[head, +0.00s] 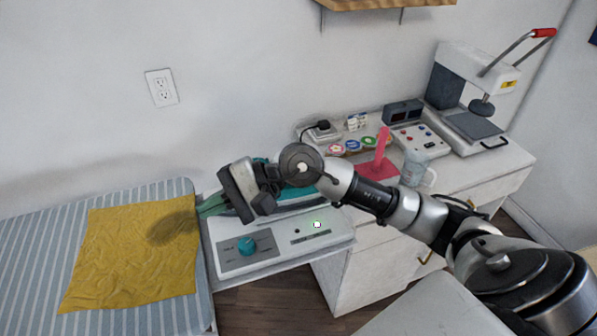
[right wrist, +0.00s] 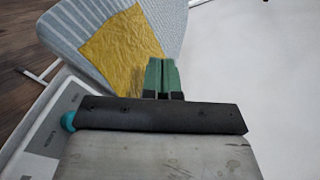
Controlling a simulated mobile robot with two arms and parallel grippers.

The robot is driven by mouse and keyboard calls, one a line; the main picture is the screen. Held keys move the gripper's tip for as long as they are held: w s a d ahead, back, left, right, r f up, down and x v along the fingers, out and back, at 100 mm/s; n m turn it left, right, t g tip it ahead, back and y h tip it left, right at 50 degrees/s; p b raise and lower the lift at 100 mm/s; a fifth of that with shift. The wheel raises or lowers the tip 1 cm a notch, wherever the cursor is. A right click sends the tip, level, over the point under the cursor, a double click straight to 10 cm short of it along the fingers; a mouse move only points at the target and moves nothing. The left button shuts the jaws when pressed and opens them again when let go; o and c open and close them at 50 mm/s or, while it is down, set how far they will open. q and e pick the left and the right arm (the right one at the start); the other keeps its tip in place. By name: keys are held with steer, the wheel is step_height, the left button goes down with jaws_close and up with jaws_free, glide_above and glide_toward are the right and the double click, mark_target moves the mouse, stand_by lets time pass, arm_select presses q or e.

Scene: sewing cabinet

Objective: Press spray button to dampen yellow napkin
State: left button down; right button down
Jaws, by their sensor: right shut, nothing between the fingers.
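A yellow napkin (head: 125,262) lies flat, slightly wrinkled, on the striped ironing board at the left. It also shows in the right wrist view (right wrist: 118,42). A darker patch lies on its upper right part; I cannot tell whether it is shadow or damp. My right gripper (head: 205,206) is shut and empty, its green fingers just right of the napkin's edge, above the white base unit. The fingers also show in the right wrist view (right wrist: 162,75). A teal iron (head: 297,199) rests on the unit, mostly hidden behind my gripper and forearm. I cannot make out a spray button.
The striped ironing board (head: 45,240) fills the left. The white base unit (head: 285,250) has a teal knob (head: 247,245) and a small lit green-ringed light. Behind my arm, a white cabinet (head: 350,275) carries a heat press (head: 475,95), a pink item and several small things.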

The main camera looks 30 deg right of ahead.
arm_select(q)
steer(key=shift+s+a, duration=0.1)
steer(key=shift+s, duration=0.25)
arm_select(e)
steer(key=w+d+n+h, duration=0.2)
steer(key=d+h, duration=0.5)
steer(key=d, duration=0.4)
steer(key=w+d+n+h, duration=0.2)
steer(key=d+n+h, duration=0.3)
steer(key=d, duration=0.6)
steer(key=h, duration=0.2)
steer(key=shift+w+f+g+h, duration=0.3)
steer(key=shift+w+f+h, duration=0.1)
steer(key=shift+f, duration=0.1)
